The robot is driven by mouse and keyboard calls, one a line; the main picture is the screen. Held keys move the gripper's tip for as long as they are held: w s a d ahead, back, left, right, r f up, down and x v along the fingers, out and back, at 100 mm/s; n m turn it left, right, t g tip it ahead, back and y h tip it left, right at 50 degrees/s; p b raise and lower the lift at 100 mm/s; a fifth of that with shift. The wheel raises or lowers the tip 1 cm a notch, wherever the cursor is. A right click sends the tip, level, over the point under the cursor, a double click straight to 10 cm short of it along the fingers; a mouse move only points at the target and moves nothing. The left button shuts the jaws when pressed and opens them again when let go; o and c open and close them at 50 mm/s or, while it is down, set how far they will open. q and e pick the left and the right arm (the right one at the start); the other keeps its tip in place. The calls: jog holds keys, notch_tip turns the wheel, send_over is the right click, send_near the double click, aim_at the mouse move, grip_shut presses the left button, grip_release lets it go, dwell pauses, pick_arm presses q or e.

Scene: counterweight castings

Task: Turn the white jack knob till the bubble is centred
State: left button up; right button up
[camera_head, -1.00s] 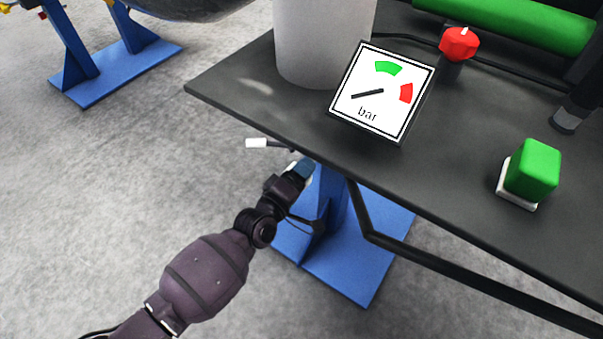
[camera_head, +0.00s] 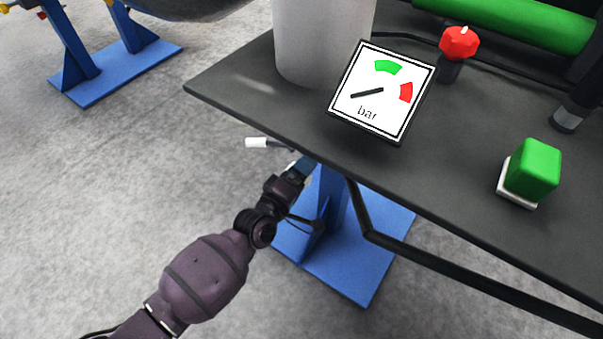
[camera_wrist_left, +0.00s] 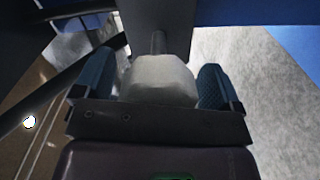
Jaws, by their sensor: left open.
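The white jack knob (camera_wrist_left: 158,80) shows in the left wrist view as a pale faceted block on a grey stem. My left gripper (camera_head: 304,166) reaches in just under the near edge of the dark table. In the left wrist view my left gripper (camera_wrist_left: 156,74) is open, with one blue finger on each side of the knob. Small gaps show between the knob and the fingers, so it is not gripped. In the head view the knob is hidden by the table edge and my gripper. No bubble shows in any view. My right gripper is not in view.
A white-tipped lever (camera_head: 257,142) sticks out left of my gripper. The table (camera_head: 245,95) carries a bar gauge (camera_head: 383,92), a white cylinder (camera_head: 318,45), a red knob (camera_head: 459,43) and a green button (camera_head: 534,168). A blue stand (camera_head: 345,255) is below. Open floor lies left.

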pick_arm(q)
jog(key=shift+s+a, duration=0.3)
jog(key=shift+s, duration=0.1)
jog(key=p+v, duration=0.2)
jog(key=v, duration=0.7)
jog(key=shift+s+a, duration=0.2)
jog(key=shift+s, duration=0.15)
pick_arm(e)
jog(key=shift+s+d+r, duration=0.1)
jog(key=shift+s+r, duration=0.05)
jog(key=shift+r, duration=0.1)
